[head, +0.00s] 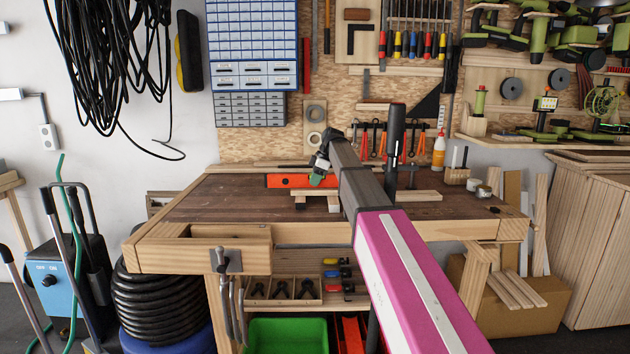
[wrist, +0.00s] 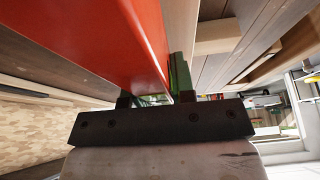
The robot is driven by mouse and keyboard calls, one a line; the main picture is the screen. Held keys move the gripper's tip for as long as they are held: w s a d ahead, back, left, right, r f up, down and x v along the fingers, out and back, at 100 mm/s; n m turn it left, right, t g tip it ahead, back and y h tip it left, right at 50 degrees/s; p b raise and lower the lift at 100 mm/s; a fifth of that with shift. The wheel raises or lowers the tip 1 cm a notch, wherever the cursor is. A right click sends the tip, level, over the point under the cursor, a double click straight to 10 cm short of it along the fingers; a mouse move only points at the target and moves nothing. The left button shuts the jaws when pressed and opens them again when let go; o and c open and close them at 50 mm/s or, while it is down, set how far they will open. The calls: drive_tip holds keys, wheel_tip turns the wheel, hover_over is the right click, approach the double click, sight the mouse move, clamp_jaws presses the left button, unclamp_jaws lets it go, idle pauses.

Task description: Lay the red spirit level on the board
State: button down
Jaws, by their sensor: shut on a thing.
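The red spirit level (head: 288,181) is a long bar, level across the picture over the back half of the bench in the head view. It fills the upper left of the wrist view (wrist: 95,40). My gripper (head: 318,179) is shut on it near its right part, and the wrist view shows the fingers (wrist: 152,98) on either side of it. A pale wooden piece (head: 303,195), which looks like the board, shows just below and in front of the level. I cannot tell whether the level touches it. My arm hides part of the level's right end.
The dark workbench top (head: 225,205) is clear on the left. A flat pale wood piece (head: 418,196) lies to the right, near a black upright post (head: 396,140). Tape rolls (head: 483,190) and a glue bottle (head: 439,150) stand at the back right.

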drive_tip(key=shift+f, duration=0.2)
drive_tip(key=c, duration=0.9)
unclamp_jaws()
